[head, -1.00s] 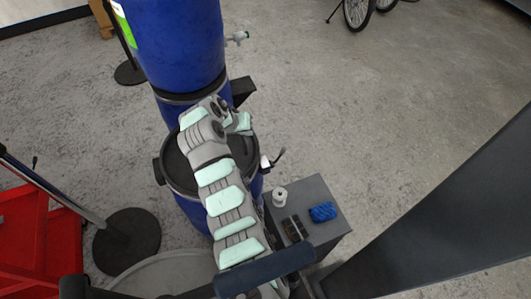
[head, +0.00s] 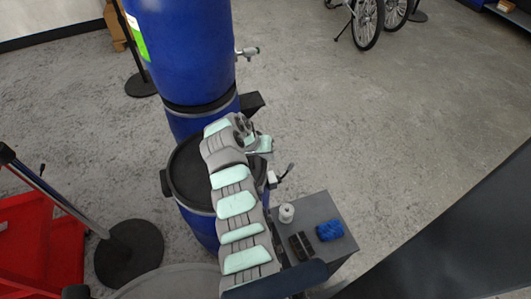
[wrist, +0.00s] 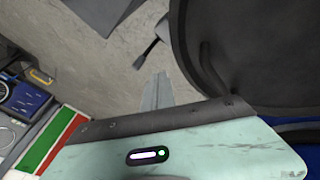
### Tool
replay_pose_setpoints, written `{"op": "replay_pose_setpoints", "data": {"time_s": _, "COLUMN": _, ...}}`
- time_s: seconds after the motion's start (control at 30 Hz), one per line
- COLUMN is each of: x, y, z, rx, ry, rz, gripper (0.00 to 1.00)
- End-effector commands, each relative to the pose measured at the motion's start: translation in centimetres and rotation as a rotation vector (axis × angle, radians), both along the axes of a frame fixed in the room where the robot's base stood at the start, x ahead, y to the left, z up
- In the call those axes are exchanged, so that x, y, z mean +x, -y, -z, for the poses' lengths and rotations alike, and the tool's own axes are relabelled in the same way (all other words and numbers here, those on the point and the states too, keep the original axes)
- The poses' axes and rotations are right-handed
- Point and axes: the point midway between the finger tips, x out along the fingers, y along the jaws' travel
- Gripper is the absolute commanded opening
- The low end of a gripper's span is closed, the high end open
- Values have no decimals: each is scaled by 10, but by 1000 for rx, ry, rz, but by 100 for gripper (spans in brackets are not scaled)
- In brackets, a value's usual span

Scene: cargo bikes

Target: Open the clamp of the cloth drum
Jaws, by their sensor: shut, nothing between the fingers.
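A blue drum (head: 198,229) with a black lid (head: 186,172) and a metal rim band stands under my arm in the head view. I take it for the cloth drum; no label on it shows. Its clamp lever (head: 282,174), with a black grip, sticks out at the right side of the rim. In the wrist view the lever (wrist: 160,32) lies left of the lid (wrist: 260,45). My gripper (wrist: 158,90) is shut and empty there, apart from the lever in the picture.
A taller blue drum (head: 188,50) with a tap (head: 247,52) stands behind. A grey cabinet (head: 335,205) at the right carries a white spool (head: 286,213), black blocks and a blue item (head: 330,231). A red cart (head: 35,240) is at the left. Floor beyond the lever is clear.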

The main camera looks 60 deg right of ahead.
Motion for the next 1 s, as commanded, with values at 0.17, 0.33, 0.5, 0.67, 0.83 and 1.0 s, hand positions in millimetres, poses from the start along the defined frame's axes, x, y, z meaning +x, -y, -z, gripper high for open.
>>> {"op": "replay_pose_setpoints", "data": {"time_s": 0.17, "x": -5, "y": 9, "z": 23, "rx": 5, "ry": -2, "rz": 1, "gripper": 0}}
{"op": "replay_pose_setpoints", "data": {"time_s": 0.33, "x": -8, "y": 17, "z": 34, "rx": 2, "ry": 0, "rz": 2, "gripper": 0}}
{"op": "replay_pose_setpoints", "data": {"time_s": 0.5, "x": -17, "y": 24, "z": 42, "rx": -1, "ry": 0, "rz": 1, "gripper": 0}}
{"op": "replay_pose_setpoints", "data": {"time_s": 0.67, "x": -30, "y": 29, "z": 48, "rx": 2, "ry": -2, "rz": 0, "gripper": 0}}
{"op": "replay_pose_setpoints", "data": {"time_s": 0.83, "x": -40, "y": 35, "z": 51, "rx": -1, "ry": 0, "rz": -1, "gripper": 0}}
{"op": "replay_pose_setpoints", "data": {"time_s": 1.0, "x": -43, "y": 36, "z": 52, "rx": 0, "ry": 1, "rz": -3, "gripper": 0}}
